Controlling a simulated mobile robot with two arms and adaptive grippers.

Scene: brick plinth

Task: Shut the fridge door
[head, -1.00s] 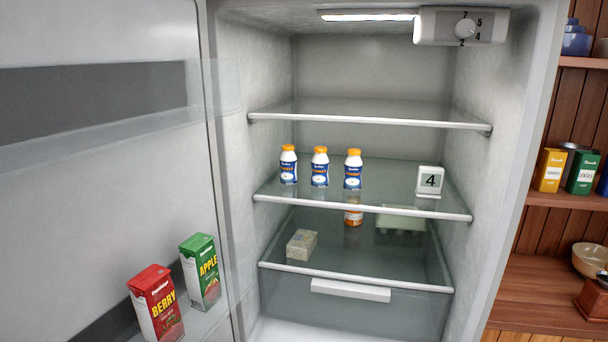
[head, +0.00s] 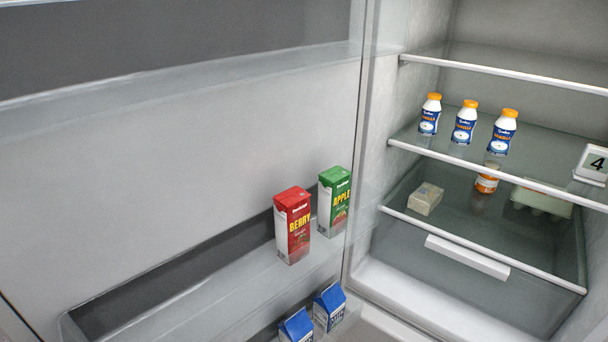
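The fridge door (head: 220,160) stands open and fills the left half of the head view, its inner side facing me. The fridge interior (head: 405,285) is exposed on the right. A red berry carton (head: 293,228) and a green apple carton (head: 335,203) stand on a door shelf. Two blue-topped cartons (head: 329,305) stand lower down, partly cut off by the bottom edge. The door's outer side and handle are hidden. Neither of my grippers shows.
Below are a wrapped block (head: 425,199), an orange jar (head: 487,182) and a pale carton (head: 541,199). Nothing visibly sticks out past the shelf edges.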

